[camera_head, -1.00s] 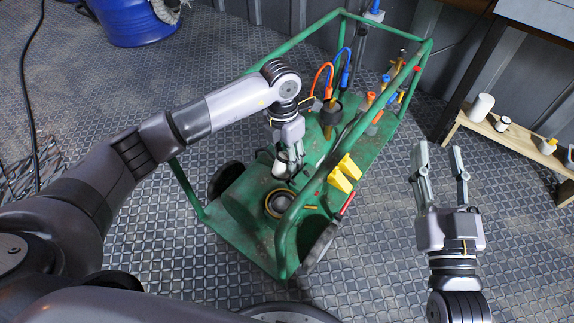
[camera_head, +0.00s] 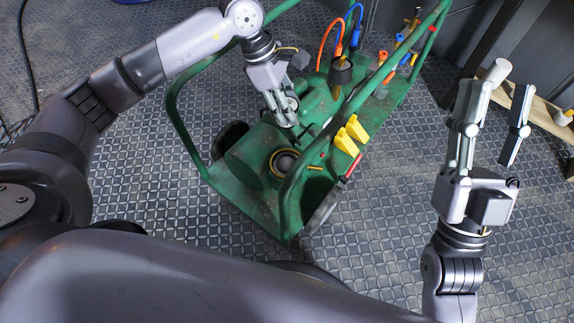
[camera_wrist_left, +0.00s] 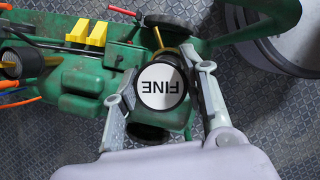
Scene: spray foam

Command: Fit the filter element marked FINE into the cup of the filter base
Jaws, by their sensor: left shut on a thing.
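The filter element marked FINE (camera_wrist_left: 161,86) shows its round white top, with black letters upside down, in the left wrist view. My left gripper (camera_wrist_left: 166,88) is shut on it, one finger on each side. In the head view my left gripper (camera_head: 286,112) is above the green machine and mostly hides the element. The filter base cup (camera_head: 285,162) is a dark round opening with a brass-coloured rim on the machine, just below and in front of the gripper. In the wrist view a brass rim shows partly behind the element. My right gripper (camera_head: 494,125) is open and empty, over the floor at right.
The green cart frame (camera_head: 292,195) has tube rails around the machine. Yellow clips (camera_head: 350,133), orange and blue hoses and small fittings sit behind the cup. A wooden shelf (camera_head: 540,108) with a white cylinder (camera_head: 497,72) stands at right.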

